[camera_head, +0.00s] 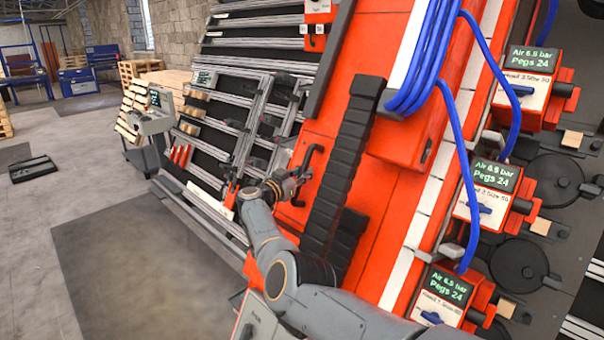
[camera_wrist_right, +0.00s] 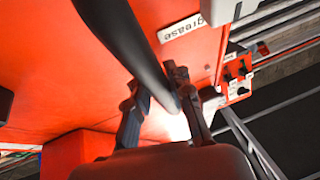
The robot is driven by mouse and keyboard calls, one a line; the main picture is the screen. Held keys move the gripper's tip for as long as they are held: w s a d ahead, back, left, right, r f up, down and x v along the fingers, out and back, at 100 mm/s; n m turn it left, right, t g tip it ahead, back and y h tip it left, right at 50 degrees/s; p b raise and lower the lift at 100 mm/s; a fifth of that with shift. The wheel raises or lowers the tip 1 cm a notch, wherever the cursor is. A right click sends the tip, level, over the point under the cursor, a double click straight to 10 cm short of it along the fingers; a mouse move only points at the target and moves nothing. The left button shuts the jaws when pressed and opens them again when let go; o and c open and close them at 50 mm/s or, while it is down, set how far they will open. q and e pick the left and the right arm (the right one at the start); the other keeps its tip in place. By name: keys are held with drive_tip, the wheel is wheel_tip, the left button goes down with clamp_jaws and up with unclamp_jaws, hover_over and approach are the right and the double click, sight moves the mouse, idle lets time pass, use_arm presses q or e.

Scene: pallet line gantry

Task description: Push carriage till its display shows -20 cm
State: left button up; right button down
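The large orange carriage (camera_head: 392,141) fills the middle of the head view, with a black ribbed cable chain (camera_head: 345,150) along it. A black bar handle (camera_head: 308,160) stands out from its face; it also crosses the right wrist view (camera_wrist_right: 135,45). My right gripper (camera_head: 291,184) is at the handle's lower part. In the right wrist view its two fingers (camera_wrist_right: 160,100) lie close on either side of the handle and appear shut on it. A small display (camera_head: 204,78) on the rail frame and one on a stand (camera_head: 155,98) are too small to read. My left gripper is out of view.
Several orange valve boxes (camera_head: 484,189) with "Air 6.5 bar, Pegs 24" displays and blue hoses (camera_head: 425,55) line the right. Long metal rails (camera_head: 245,70) lie beyond the carriage. A dark mat (camera_head: 140,260) and open grey floor are at left. A "grease" label (camera_wrist_right: 181,27) is near the handle.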

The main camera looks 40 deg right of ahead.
drive_tip(key=shift+w+r+t, duration=0.4)
drive_tip(key=shift+w+r, duration=0.1)
drive_tip(key=shift+r, duration=0.2)
drive_tip(key=shift+w+f, duration=0.15)
drive_tip(key=c, duration=1.6)
unclamp_jaws()
drive_tip(key=shift+w+a+f, duration=0.1)
drive_tip(key=shift+w+f, duration=0.05)
drive_tip(key=shift+w, duration=0.15)
drive_tip(key=o, duration=0.4)
drive_tip(key=shift+w+a+f, duration=0.1)
drive_tip(key=shift+w+f, duration=0.2)
drive_tip(key=shift+w, duration=0.15)
drive_tip(key=shift+w+a+f+n, duration=0.15)
drive_tip(key=shift+w+f+n, duration=0.05)
drive_tip(key=shift+w+n, duration=0.1)
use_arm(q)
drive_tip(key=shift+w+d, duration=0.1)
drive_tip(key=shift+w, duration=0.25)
use_arm(e)
drive_tip(key=shift+s+a, duration=0.2)
drive_tip(key=shift+a, duration=0.2)
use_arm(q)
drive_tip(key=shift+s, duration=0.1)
use_arm(e)
drive_tip(key=v, duration=1.2)
drive_tip(key=shift+r, duration=0.2)
